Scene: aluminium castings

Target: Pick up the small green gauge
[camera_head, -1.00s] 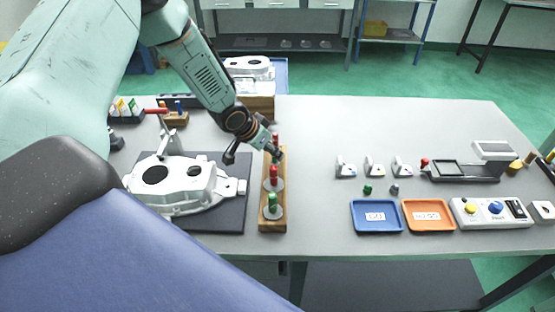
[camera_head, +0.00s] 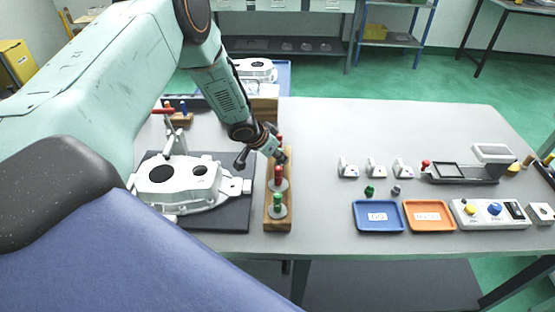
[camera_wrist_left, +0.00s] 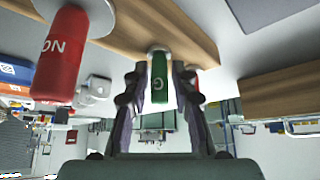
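The wooden gauge stand (camera_head: 269,222) is right of the casting on the bench. A larger green gauge (camera_head: 277,201) is at its near end, with a larger red gauge (camera_head: 279,174) behind it. My left gripper (camera_head: 282,158) points down at the stand's far part and hides the small green gauge there. In the left wrist view, the small green gauge (camera_wrist_left: 158,82) stands between the fingers of my left gripper (camera_wrist_left: 159,72). The fingers are apart on either side of its handle; contact is not clear. My right gripper is not in view.
In the wrist view, the large red gauge (camera_wrist_left: 62,55) is close on the left, and another red handle (camera_wrist_left: 190,81) shows behind the right finger. The white casting (camera_head: 180,186) lies on a dark mat. A blue tray (camera_head: 357,217) and an orange tray (camera_head: 408,217) are on the right.

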